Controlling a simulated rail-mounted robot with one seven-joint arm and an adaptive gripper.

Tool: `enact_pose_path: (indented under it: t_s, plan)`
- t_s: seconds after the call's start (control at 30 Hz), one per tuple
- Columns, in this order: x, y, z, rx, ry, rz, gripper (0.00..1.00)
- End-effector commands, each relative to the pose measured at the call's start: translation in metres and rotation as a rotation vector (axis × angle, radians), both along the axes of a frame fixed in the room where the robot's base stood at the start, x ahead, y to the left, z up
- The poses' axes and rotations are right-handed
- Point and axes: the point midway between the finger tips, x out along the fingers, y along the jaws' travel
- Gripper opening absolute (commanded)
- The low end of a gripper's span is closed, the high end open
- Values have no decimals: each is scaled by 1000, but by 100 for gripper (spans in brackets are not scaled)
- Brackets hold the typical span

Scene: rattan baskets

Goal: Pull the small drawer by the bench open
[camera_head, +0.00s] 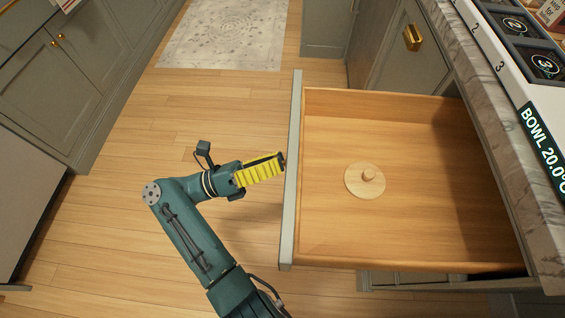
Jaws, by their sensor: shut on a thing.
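The drawer (420,222) juts well out from the cabinet under the counter on the right. Its wooden inside is open to view, and its grey front panel (292,190) faces left. My gripper (280,161), with yellow ribbed fingers, reaches from the left to the outer face of that panel. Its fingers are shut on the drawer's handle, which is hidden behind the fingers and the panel.
A round wooden lid with a knob (365,180) lies inside the drawer. The stone counter (490,120) runs along the right, with a brass-handled cabinet (395,60) beyond. Grey cabinets (60,90) stand at left. Wooden floor (140,120) and a pale rug (225,35) lie clear between.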

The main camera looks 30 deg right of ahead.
Motion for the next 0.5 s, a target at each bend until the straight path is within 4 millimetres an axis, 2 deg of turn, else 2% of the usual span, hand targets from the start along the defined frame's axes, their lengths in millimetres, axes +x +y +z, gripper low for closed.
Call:
enact_pose_path:
  t_s: [0.23, 0.27, 0.3, 0.4, 0.43, 0.5]
  plan:
    - [0, 0, 2, -1, -4, 1, 0]
    - [0, 0, 2, -1, -4, 1, 30]
    - [0, 0, 2, -1, -4, 1, 37]
    - [0, 0, 1, -1, -4, 1, 56]
    - [0, 0, 1, -1, -3, 1, 60]
    - [0, 0, 1, -1, -3, 1, 60]
